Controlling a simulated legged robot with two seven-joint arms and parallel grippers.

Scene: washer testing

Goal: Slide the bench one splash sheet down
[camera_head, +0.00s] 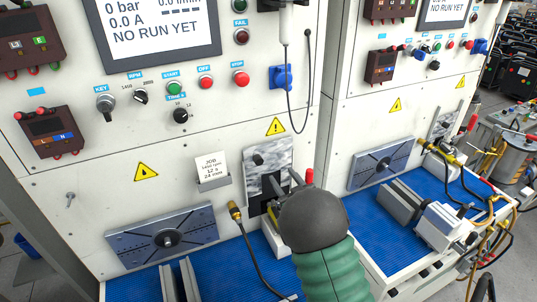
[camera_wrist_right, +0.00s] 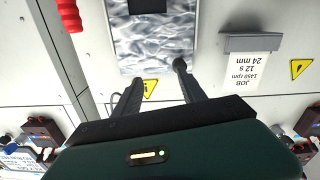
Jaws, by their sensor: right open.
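The bench one splash sheet (camera_head: 270,158) looks like a mottled grey, shiny panel upright against the white front panel of the left bench. It also shows in the right wrist view (camera_wrist_right: 155,45), where the picture is upside down, with a dark rectangle in it at the top edge. My right gripper (camera_head: 281,178) is open, its fingers in front of the sheet's lower part in the head view. In the right wrist view its two fingers (camera_wrist_right: 158,74) stand apart with nothing between them, by the sheet's edge; I cannot tell if they touch it. My left gripper is out of view.
A job card holder (camera_head: 213,180) is left of the sheet. A slotted grey plate (camera_head: 163,238) is lower left, above the blue mat (camera_head: 228,265). A brass-tipped cable (camera_head: 236,212) stands close by. The second bench (camera_head: 388,270) with a vise is to the right.

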